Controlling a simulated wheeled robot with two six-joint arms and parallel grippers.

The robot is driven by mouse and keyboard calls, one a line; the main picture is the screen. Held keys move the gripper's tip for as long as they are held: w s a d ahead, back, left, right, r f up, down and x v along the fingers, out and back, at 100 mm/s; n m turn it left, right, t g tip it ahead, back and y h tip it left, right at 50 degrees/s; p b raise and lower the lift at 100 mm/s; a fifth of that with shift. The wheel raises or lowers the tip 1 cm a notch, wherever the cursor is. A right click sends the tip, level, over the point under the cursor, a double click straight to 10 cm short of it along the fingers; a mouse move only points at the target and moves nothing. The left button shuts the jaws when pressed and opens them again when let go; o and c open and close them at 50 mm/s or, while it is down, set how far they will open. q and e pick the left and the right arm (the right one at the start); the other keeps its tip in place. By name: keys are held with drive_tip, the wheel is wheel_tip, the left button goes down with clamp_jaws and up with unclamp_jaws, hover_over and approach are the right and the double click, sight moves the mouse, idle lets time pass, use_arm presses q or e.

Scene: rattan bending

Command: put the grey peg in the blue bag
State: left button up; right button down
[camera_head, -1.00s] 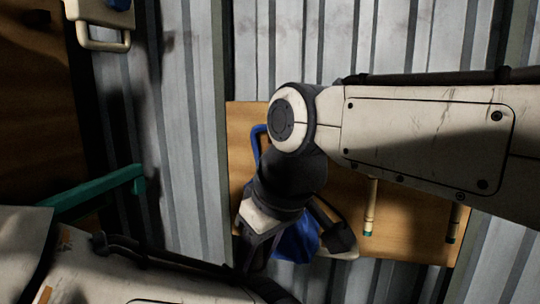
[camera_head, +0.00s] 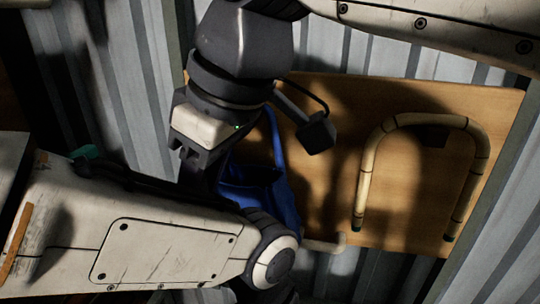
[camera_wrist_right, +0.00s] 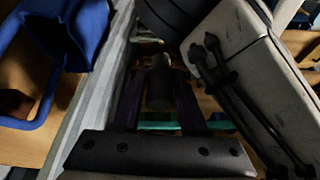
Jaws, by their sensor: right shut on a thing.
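The blue bag (camera_head: 262,190), with a raised blue handle, is on the wooden board, partly hidden by my arms in the head view. It also shows at the upper left of the right wrist view (camera_wrist_right: 75,32), beside my gripper. The grey peg (camera_wrist_right: 159,86) is a short dark cylinder between the fingers of my right gripper (camera_wrist_right: 159,78), which is shut on it, apart from the bag. In the head view my right gripper (camera_head: 198,172) is left of the bag; its fingertips and the peg are hidden behind my left arm. My left gripper is not visible.
A bent U-shaped rattan piece (camera_head: 430,120) is on the wooden board (camera_head: 502,112), right of the bag. A green bar (camera_wrist_right: 160,126) lies beyond my right fingers in the wrist view. My left forearm crosses close below my right gripper.

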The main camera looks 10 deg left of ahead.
drive_tip(key=shift+w, duration=0.45)
drive_tip(key=w+d+f+p, duration=0.1)
drive_tip(key=w, duration=0.5)
drive_tip(key=w+d+f, duration=0.1)
drive_tip(key=w+d, duration=0.1)
drive_tip(key=w, duration=0.5)
drive_tip(key=shift+w+d+p, duration=0.25)
drive_tip(key=shift+d+p, duration=0.05)
drive_tip(key=shift+p, duration=0.1)
drive_tip(key=shift+c, duration=1.8)
unclamp_jaws()
drive_tip(key=shift+r, duration=0.1)
